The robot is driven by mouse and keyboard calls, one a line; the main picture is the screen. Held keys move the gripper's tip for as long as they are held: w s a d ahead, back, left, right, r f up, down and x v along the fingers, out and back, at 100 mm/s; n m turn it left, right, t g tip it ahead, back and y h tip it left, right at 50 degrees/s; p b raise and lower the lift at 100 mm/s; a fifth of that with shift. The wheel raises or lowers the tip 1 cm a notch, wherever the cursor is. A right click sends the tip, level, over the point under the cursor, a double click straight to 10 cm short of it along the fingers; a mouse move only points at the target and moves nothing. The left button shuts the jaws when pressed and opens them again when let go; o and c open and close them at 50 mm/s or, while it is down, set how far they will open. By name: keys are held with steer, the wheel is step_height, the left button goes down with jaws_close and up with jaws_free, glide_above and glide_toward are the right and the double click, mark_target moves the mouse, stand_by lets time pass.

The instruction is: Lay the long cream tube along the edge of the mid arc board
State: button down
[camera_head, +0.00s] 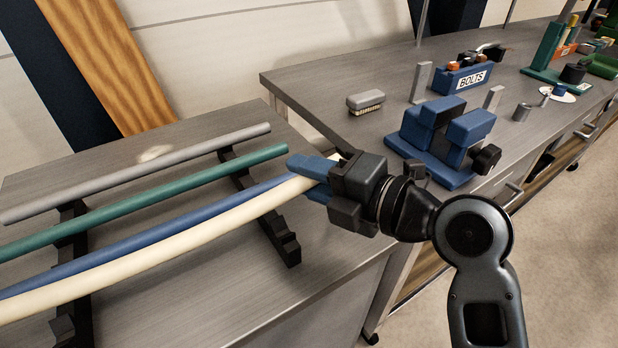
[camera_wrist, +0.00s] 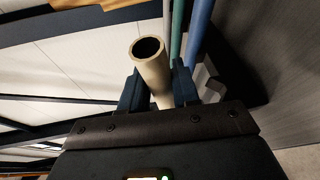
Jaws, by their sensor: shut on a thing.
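The long cream tube (camera_head: 180,246) runs from the lower left to my gripper (camera_head: 312,178), whose blue fingers are shut on it near its right end. In the wrist view the tube's open hollow end (camera_wrist: 150,62) stands up between the two fingers (camera_wrist: 160,88). The tube lies in front of the blue tube (camera_head: 130,246); whether it still touches the rack is unclear. I cannot identify the mid arc board in either view.
A green tube (camera_head: 150,204) and a grey tube (camera_head: 140,172) lie on dark notched rack supports (camera_head: 270,215). The bench at right holds a blue vise (camera_head: 440,140), a brush (camera_head: 366,102) and a BOLTS bin (camera_head: 470,78). Floor is clear at far right.

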steer(key=shift+f+b, duration=2.65)
steer(key=shift+b, duration=0.6)
steer(key=c, duration=0.8)
jaws_free()
steer(key=shift+o, duration=0.2)
